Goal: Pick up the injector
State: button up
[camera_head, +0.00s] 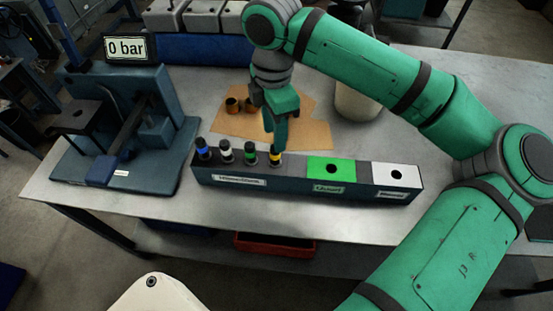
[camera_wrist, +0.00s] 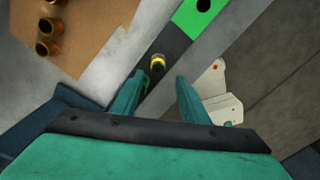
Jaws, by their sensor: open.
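A long dark rack (camera_head: 290,185) on the table holds several upright injectors at its left end, banded blue (camera_head: 203,149), white (camera_head: 226,151), grey-green (camera_head: 250,152) and yellow (camera_head: 275,155). My gripper (camera_head: 276,146) is just above the yellow-banded injector, pointing down. In the wrist view, my open fingers (camera_wrist: 163,92) stand on either side of the line to this yellow-banded injector (camera_wrist: 158,63), which shows a little beyond the fingertips. Nothing is between the fingers.
The rack's right part has a green section (camera_head: 331,167) and a white section (camera_head: 397,175), each with an empty hole. A test stand with a "0 bar" display (camera_head: 125,47) stands left. Brass parts (camera_head: 233,105) lie on cardboard (camera_head: 310,132) behind; a pale cylinder (camera_head: 357,103) stands nearby.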

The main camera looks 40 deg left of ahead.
aim_at(274, 154)
jog(key=shift+w+a+f, duration=0.1)
jog(key=shift+w+f, duration=0.05)
jog(key=shift+f, duration=4.65)
grip_shut()
jog(key=shift+w+r, duration=0.1)
jog(key=shift+r, duration=0.4)
notch_tip(274, 154, up, 17)
